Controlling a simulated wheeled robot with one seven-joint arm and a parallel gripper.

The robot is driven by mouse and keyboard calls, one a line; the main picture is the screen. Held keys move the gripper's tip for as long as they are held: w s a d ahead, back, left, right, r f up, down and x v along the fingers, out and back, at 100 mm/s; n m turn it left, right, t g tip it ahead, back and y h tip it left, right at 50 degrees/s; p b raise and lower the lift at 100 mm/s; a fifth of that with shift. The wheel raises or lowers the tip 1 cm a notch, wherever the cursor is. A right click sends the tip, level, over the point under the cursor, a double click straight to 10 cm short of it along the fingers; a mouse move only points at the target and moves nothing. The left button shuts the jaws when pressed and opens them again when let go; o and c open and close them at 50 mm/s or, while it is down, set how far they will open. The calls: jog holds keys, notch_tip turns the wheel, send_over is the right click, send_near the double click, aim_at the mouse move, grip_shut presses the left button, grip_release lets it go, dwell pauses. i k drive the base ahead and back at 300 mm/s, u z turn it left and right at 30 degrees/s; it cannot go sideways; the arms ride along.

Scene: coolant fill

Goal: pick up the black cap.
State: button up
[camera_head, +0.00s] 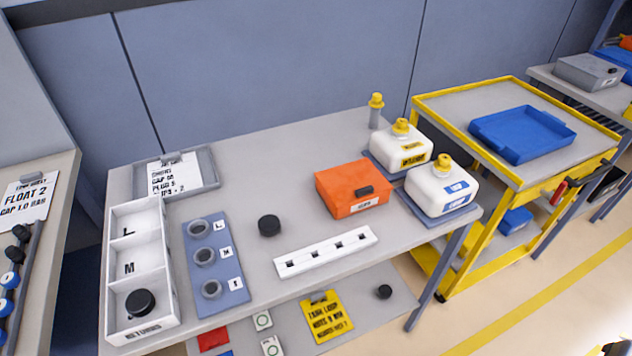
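A round black cap (269,226) lies flat on the grey workbench (275,165), between the blue ring plate and the orange box, with clear bench around it. A second round black cap (140,302) sits in the nearest compartment of the white divided tray (112,250) at the bench's left end. My gripper is not visible in this view.
A blue plate (228,262) with several grey rings, a white slotted strip (325,252), an orange box (352,190) and two white yellow-capped jugs (440,192) stand on the bench. A yellow cart (480,171) with a blue tray (522,135) is at the right.

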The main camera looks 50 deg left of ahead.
aim_at(269, 224)
jog(key=u, duration=0.85)
jog(key=i, duration=0.9)
jog(key=u, duration=0.95)
